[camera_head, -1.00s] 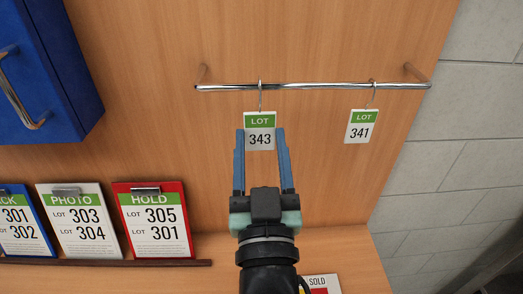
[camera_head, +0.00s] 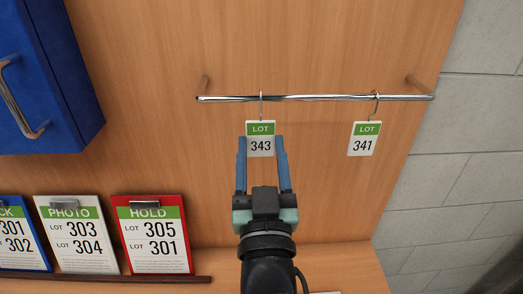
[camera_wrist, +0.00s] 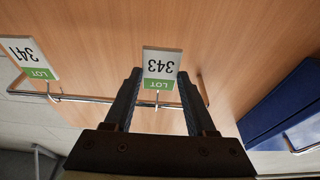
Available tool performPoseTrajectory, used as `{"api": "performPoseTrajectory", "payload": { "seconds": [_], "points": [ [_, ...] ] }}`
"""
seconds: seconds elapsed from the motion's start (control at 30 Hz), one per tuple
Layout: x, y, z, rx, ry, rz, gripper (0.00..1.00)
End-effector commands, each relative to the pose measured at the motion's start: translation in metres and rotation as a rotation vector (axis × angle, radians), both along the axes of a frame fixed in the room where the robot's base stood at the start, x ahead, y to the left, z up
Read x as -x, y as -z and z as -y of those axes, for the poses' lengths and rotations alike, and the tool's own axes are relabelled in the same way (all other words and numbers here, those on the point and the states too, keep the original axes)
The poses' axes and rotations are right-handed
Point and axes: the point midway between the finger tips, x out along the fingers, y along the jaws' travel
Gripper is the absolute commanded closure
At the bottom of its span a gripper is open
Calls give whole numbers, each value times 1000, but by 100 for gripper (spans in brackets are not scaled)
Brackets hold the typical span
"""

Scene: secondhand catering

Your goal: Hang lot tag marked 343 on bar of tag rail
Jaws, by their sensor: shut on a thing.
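The lot tag marked 343 (camera_head: 260,145) is a white card with a green LOT band and a wire hook on top. My gripper (camera_head: 261,138) is shut on it, one blue finger at each side edge. The tag hangs upright just below the chrome bar of the tag rail (camera_head: 320,98), and its hook overlaps the bar in the head view. In the wrist view the tag (camera_wrist: 162,61) appears upside down between the fingertips, with its hook at the bar (camera_wrist: 90,100). I cannot tell whether the hook rests on the bar.
Tag 341 (camera_head: 364,145) hangs on the bar to the right. A blue cabinet (camera_head: 55,75) with a metal handle is at the upper left. Photo (camera_head: 75,232) and hold (camera_head: 152,236) clipboards stand on a ledge at the lower left. The wood panel between the tags is bare.

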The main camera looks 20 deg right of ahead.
Motion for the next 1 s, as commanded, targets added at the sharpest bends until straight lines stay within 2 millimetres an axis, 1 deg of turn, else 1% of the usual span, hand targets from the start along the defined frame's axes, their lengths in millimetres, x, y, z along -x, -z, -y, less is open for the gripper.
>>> {"api": "performPoseTrajectory", "payload": {
  "seconds": [0.27, 0.3, 0.37, 0.4, 0.5, 0.83, 0.93, 1.0],
  "points": [
    [0, 0, 0, 0, 0, 1, 96],
    [0, 0, 0, 0, 0, 1, 42],
    [0, 0, 0, 0, 0, 1, 31],
    [0, 0, 0, 0, 0, 1, 24],
    [0, 0, 0, 0, 0, 1, 9],
    [2, 2, -1, 0, 0, -1, 9],
    [10, 6, -3, 0, 0, -1, 9],
    [20, 10, -6, 0, -1, -1, 9]
  ]
}}
